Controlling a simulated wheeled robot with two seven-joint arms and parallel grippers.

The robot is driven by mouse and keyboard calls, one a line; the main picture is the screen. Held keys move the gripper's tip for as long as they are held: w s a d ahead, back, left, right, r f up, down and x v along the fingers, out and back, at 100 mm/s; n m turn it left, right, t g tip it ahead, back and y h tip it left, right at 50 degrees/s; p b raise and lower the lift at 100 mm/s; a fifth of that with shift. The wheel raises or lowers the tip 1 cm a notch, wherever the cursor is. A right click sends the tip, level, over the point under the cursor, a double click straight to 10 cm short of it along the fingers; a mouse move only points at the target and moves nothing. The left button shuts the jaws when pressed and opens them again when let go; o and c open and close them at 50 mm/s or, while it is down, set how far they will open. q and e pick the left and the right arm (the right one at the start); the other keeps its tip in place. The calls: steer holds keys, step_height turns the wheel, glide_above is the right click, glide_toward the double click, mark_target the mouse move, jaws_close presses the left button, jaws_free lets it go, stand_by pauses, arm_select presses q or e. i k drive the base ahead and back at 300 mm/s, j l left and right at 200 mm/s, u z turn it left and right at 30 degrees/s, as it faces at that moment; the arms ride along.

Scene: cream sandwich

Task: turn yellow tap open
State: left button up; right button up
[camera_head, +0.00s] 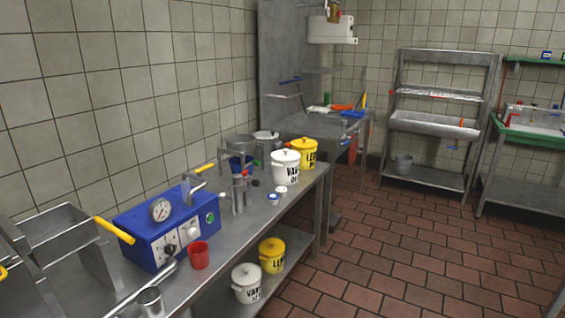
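A blue machine box (165,226) with a round gauge (160,210) and knobs stands on the steel counter at the left. A yellow lever handle (115,230) sticks out at its left side, slanting down to the right. A second, smaller yellow handle (204,168) sits on a metal fitting behind the box. A bit of yellow (3,272) shows at the far left edge. I cannot tell for sure which of these is the yellow tap. Neither of my grippers shows in this view.
A red cup (198,255) and a metal cup (151,302) stand before the box. White (285,167) and yellow (303,153) lidded buckets stand farther along the counter (245,225). A steel hopper (62,232) is at the left. The tiled floor (400,240) is clear.

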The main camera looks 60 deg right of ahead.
mark_target(199, 171)
steer(key=z, duration=1.6)
steer(key=i+j+z, duration=0.1)
steer(key=j+z, duration=0.35)
steer(key=i+j, duration=0.05)
